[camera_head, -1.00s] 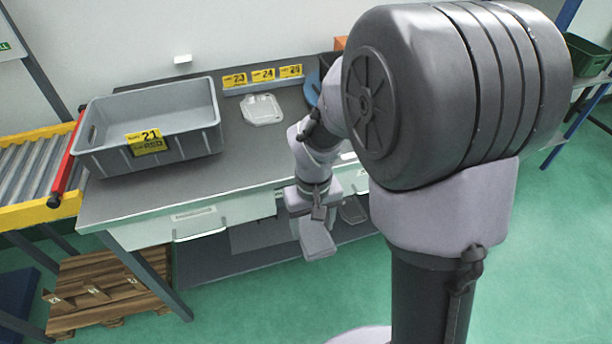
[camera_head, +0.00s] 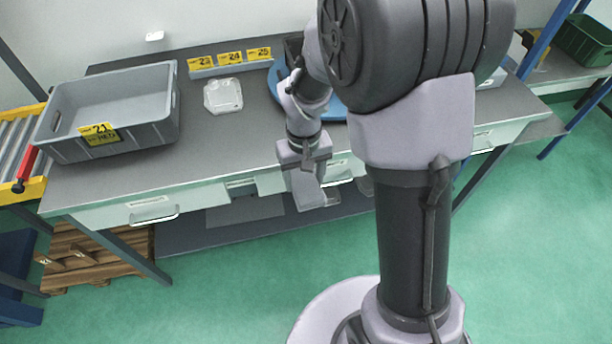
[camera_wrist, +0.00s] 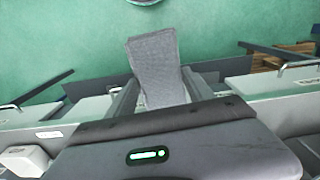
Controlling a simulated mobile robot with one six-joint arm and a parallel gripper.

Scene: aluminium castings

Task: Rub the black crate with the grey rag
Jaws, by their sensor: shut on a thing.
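My gripper (camera_wrist: 163,98) is shut on the grey rag (camera_wrist: 157,62), which sticks out beyond the fingers in the wrist view. In the head view my gripper (camera_head: 305,178) hangs down in front of the table's front edge, clear of the tabletop. A black crate (camera_head: 293,50) shows only in part behind my arm, at the back of the table by a blue round plate (camera_head: 333,108). My arm hides most of it. The rag is apart from the crate.
A grey bin (camera_head: 140,125) with label 21 stands on the table (camera_head: 215,145) at left. A pale casting (camera_head: 223,96) lies behind the middle, before labels 23 to 25. A roller conveyor (camera_head: 20,135) adjoins at left. A green crate (camera_head: 585,40) sits far right. Green floor is free in front.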

